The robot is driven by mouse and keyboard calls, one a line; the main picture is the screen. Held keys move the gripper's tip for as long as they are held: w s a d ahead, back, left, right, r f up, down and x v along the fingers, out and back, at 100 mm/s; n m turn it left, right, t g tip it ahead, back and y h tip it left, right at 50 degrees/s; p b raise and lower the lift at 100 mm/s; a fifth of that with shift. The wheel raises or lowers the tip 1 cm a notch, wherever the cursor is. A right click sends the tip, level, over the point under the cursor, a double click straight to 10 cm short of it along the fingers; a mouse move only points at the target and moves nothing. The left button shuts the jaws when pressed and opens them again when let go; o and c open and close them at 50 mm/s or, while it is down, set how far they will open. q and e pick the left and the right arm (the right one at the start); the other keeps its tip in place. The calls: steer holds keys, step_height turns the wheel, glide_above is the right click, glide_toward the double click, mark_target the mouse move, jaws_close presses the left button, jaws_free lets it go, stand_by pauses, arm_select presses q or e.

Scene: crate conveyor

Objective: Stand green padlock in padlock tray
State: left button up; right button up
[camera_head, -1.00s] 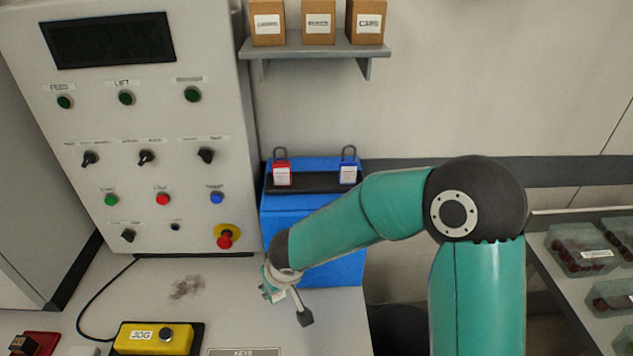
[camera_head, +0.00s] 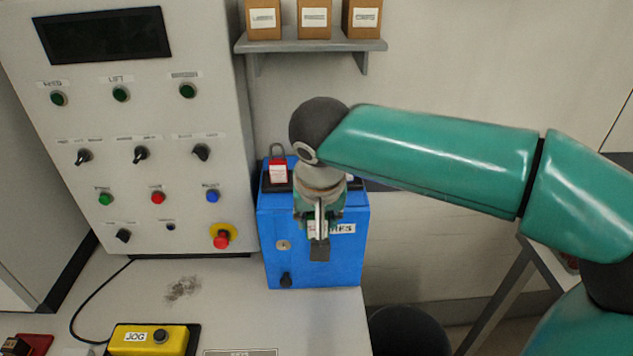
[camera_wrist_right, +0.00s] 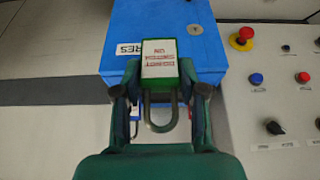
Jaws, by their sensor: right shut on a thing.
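The green padlock (camera_wrist_right: 162,62), with a white label and grey shackle, is in my right gripper (camera_wrist_right: 160,108), which is shut on it. The shackle points back towards the gripper in the wrist view. In the head view my right gripper (camera_head: 319,245) is in front of the blue box, and I cannot clearly make out the padlock there. The black padlock tray (camera_head: 275,187) lies on top of the box, largely hidden by my right arm. A red padlock (camera_head: 278,172) stands upright at its left. My left gripper is not in view.
The blue box (camera_head: 277,225) stands on the worktop against the wall, beside the control panel (camera_head: 215,120) with its red emergency knob (camera_head: 221,240). A shelf (camera_head: 310,44) with small cartons is above. A yellow jog box (camera_head: 140,340) sits at front left.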

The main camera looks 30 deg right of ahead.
steer(key=shift+w+r, duration=0.1)
steer(key=shift+r, duration=0.3)
steer(key=w+d+p, duration=0.1)
steer(key=w+d, duration=0.1)
steer(key=w, duration=0.2)
steer(key=w+d+p, duration=0.2)
steer(key=w+d, duration=0.1)
steer(key=w, duration=0.1)
steer(key=w+d+p, duration=0.1)
steer(key=w+d, duration=0.1)
steer(key=w, duration=0.2)
steer(key=shift+w+d+r+p, duration=0.15)
steer(key=shift+d+p, duration=0.1)
steer(key=shift+p, duration=0.15)
steer(key=shift+w+d+p, duration=0.35)
steer(key=shift+w, duration=0.25)
steer(key=shift+w+d+p, duration=0.35)
steer(key=shift+w, duration=0.25)
steer(key=shift+x, duration=0.9)
steer(key=shift+s, duration=0.15)
steer(key=o, duration=1.2)
